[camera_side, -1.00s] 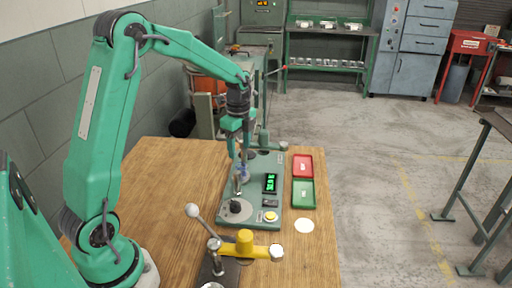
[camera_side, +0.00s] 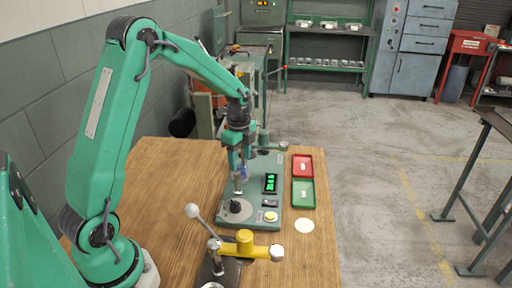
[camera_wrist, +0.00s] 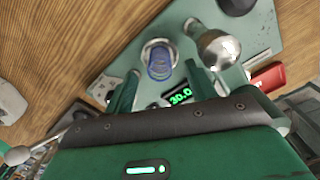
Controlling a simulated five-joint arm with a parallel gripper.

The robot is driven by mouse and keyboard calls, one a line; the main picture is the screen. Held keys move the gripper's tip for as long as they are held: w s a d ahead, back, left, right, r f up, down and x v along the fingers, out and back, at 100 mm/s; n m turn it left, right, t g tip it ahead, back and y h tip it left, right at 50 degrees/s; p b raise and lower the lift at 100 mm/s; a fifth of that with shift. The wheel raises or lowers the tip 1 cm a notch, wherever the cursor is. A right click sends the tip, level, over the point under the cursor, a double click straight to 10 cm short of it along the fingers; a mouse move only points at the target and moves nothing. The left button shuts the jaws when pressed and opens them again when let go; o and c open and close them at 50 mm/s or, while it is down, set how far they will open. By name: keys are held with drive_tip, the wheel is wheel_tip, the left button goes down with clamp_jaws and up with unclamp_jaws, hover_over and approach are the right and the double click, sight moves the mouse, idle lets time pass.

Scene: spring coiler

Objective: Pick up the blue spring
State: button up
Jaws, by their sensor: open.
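The blue spring (camera_wrist: 160,64) stands upright in a pale round holder on the green coiler base, seen from above in the wrist view. In the side view the blue spring (camera_side: 244,173) shows as a small blue patch just below and beside my fingers, partly hidden. My gripper (camera_side: 239,164) points down over the green coiler base (camera_side: 257,205). In the wrist view my gripper (camera_wrist: 162,88) is open, its two green fingers apart, with the spring just beyond the gap between them. Nothing is held.
The base carries a green-lit display (camera_side: 270,183), a yellow button (camera_side: 270,216) and a metal ball-ended post (camera_wrist: 218,46) close to the spring. Red (camera_side: 302,158) and green (camera_side: 296,194) trays lie at right.

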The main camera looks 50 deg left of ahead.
sight(241, 165)
drive_tip(key=shift+f, duration=1.95)
drive_tip(key=shift+c, duration=0.5)
drive_tip(key=c, duration=1)
drive_tip(key=shift+r, duration=0.15)
drive_tip(key=shift+r, duration=0.45)
wheel_tip(241, 165, up, 3)
drive_tip(key=shift+d+r, duration=0.1)
drive_tip(key=shift+r, duration=0.05)
drive_tip(key=s+d+r, duration=0.1)
drive_tip(key=d+r, duration=0.1)
drive_tip(key=d, duration=0.1)
drive_tip(key=s+d+r, duration=0.1)
drive_tip(key=d+r, duration=0.1)
drive_tip(key=d, duration=0.2)
drive_tip(key=s+d+r, duration=0.1)
drive_tip(key=d+r, duration=0.1)
drive_tip(key=d, duration=0.2)
drive_tip(key=shift+d+r, duration=0.15)
drive_tip(key=shift+r, duration=0.15)
